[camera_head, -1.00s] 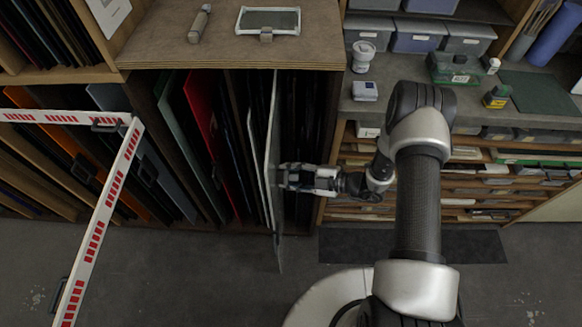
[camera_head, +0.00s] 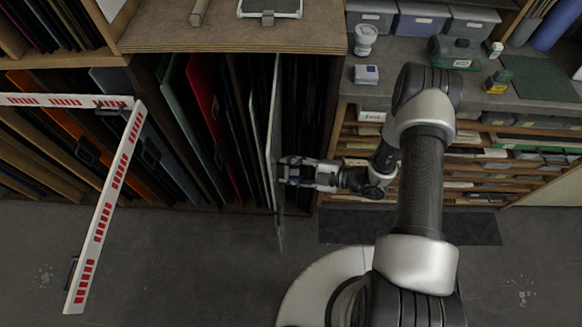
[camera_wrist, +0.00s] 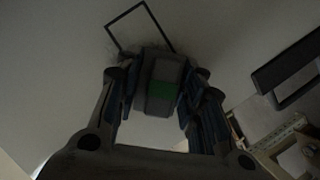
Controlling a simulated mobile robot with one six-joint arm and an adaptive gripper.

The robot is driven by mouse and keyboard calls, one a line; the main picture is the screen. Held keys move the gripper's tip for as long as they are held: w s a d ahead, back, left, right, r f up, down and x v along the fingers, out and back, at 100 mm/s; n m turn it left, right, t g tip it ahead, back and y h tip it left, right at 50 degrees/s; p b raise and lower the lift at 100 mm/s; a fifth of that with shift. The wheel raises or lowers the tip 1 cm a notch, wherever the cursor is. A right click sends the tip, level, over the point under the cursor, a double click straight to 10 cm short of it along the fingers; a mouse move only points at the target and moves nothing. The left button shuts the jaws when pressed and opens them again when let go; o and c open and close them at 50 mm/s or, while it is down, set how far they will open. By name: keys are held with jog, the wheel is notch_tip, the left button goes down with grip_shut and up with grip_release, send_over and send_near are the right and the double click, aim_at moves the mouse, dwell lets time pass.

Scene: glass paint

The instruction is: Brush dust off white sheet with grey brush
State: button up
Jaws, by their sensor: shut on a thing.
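The white sheet (camera_head: 270,135) stands upright, nearly edge-on, among other sheets in the rack in the head view. It appears as a broad pale surface (camera_wrist: 60,60) in the wrist view. My gripper (camera_head: 287,172) is at the right side of the sheet, about level with its lower half. In the wrist view its fingers are shut on the grey brush (camera_wrist: 158,78), a grey block with a green patch. The brush's far end is close to a black rectangular outline on the sheet. Dark grey smudges, perhaps dust, show around there. Whether the bristles touch is hard to tell.
Coloured sheets, including a red one (camera_head: 201,85), fill the rack to the left. A red-and-white barrier (camera_head: 104,215) stands at the left. The rack top (camera_head: 215,35) and a grey counter (camera_head: 400,95) lie beyond.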

jog(key=shift+r, duration=0.55)
jog(key=shift+w+f+b, duration=0.15)
jog(key=shift+w+b, duration=0.15)
jog(key=shift+w, duration=0.75)
jog(key=w+b, duration=0.2)
jog(key=w, duration=0.4)
jog(key=shift+d, duration=0.15)
jog(key=shift+s+d+b, duration=0.1)
jog(key=shift+d+b, duration=0.2)
jog(key=shift+d, duration=2.65)
jog(key=d, duration=0.3)
